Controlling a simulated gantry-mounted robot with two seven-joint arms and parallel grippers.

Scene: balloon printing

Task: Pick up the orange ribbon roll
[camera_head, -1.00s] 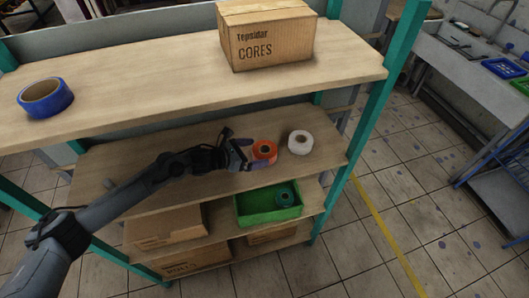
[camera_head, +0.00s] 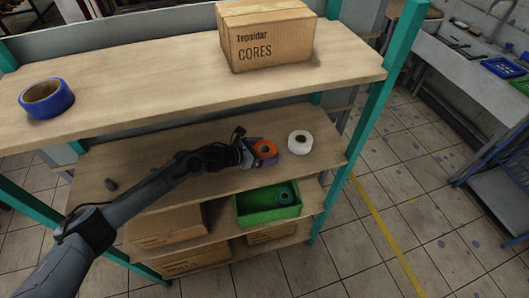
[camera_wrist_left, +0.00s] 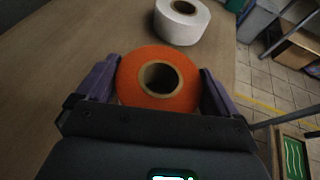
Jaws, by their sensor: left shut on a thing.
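The orange ribbon roll (camera_head: 266,149) is on the middle shelf (camera_head: 120,165), just left of the white roll (camera_head: 300,142). My left gripper (camera_head: 263,151) is around it, with a finger on either side. In the left wrist view the orange roll (camera_wrist_left: 158,78) lies between the two purple fingers of the gripper (camera_wrist_left: 158,82), its round hole facing up. The gripper is shut on it. The roll appears to be at shelf level; I cannot tell whether it is lifted. My right gripper is not in view.
The white roll also shows close beyond the orange one in the left wrist view (camera_wrist_left: 182,21). A blue tape roll (camera_head: 46,98) and a cardboard box (camera_head: 266,37) are on the top shelf. A green bin (camera_head: 246,216) and boxes are below. Teal posts (camera_head: 372,110) frame the shelves.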

